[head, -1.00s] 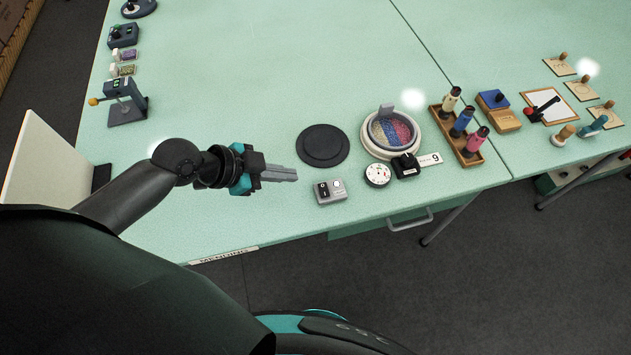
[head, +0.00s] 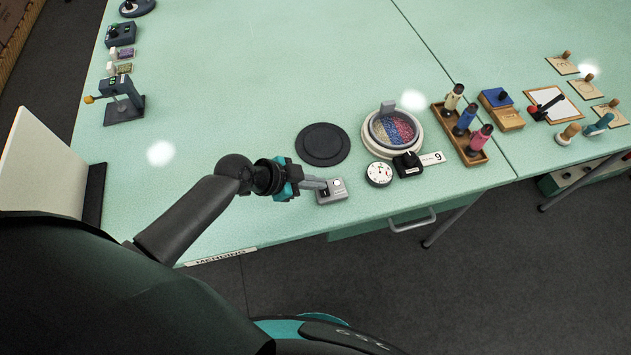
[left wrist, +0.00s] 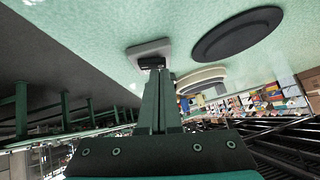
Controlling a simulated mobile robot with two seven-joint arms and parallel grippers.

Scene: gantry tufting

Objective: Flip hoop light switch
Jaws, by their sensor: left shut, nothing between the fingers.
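The light switch box (head: 334,192) is a small grey box with a black rocker and a small light-coloured knob, near the table's front edge. My left gripper (head: 322,184) is shut and empty, with its fingertips at the box's black rocker; I cannot tell whether they touch it. In the left wrist view the shut fingers (left wrist: 158,75) point at the rocker on the grey box (left wrist: 148,48) and partly cover it. The hoop (head: 392,132) is a round pale ring with coloured tufting, to the right behind the box. My right gripper is not in view.
A black round disc (head: 322,145) lies behind the box. A wooden rack (head: 459,134) holds coloured bottles.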

